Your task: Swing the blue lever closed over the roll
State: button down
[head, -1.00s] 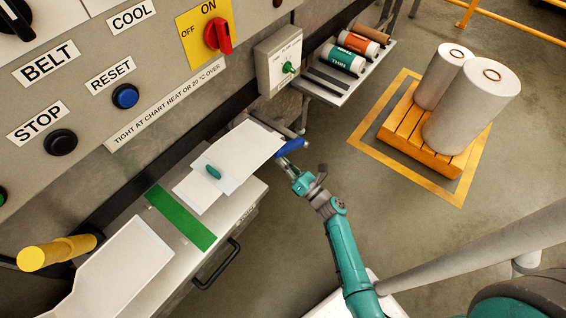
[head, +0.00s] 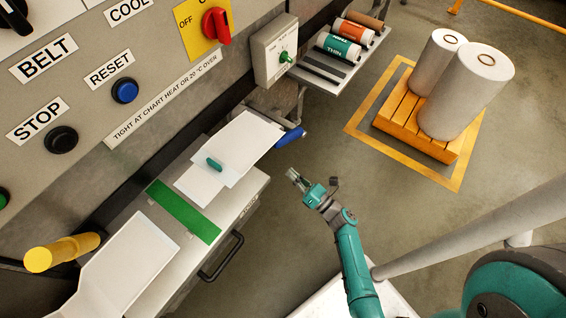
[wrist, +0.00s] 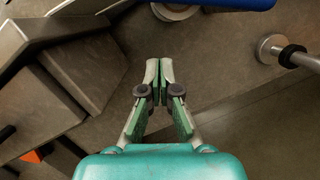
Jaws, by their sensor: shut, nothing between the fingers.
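The blue lever (head: 290,137) sticks out at the right end of the white sheet, beside the machine. In the wrist view the blue lever (wrist: 225,3) crosses the top edge, beyond my fingertips, with a grey round mount (wrist: 175,10) just below it. My gripper (head: 291,174) is below the lever in the head view, apart from it, with clear floor between. In the wrist view my gripper (wrist: 158,66) has its fingertips together and holds nothing. The roll that the lever belongs to cannot be made out in either view.
A black drawer handle (head: 222,257) juts from the bench front. A shelf with rolls (head: 338,46) and an orange pallet (head: 420,135) stand farther back.

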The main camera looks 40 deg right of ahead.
jog(key=shift+v, duration=1.75)
jog(key=shift+f, duration=0.1)
jog(key=s+a+f+n+g, duration=0.6)
jog(key=s+a+n, duration=0.2)
jog(key=a, duration=0.3)
jog(key=s+a+n+g+h, duration=0.2)
jog(key=s+a+n+g, duration=0.1)
jog(key=s+n, duration=0.8)
jog(key=s+r+n+t, duration=0.1)
jog(key=s+r+n, duration=0.2)
jog(key=r+n, duration=0.3)
jog(key=s+d+r+n+t+h, duration=0.1)
jog(key=s+r+n, duration=0.2)
jog(key=r+n, duration=0.4)
jog(key=s+r+n+t, duration=0.2)
jog(key=r+n, duration=0.5)
jog(key=r, duration=0.8)
jog(key=shift+s+d+r+h, duration=0.2)
jog(key=shift+s+d+h, duration=0.15)
jog(key=shift+s, duration=0.3)
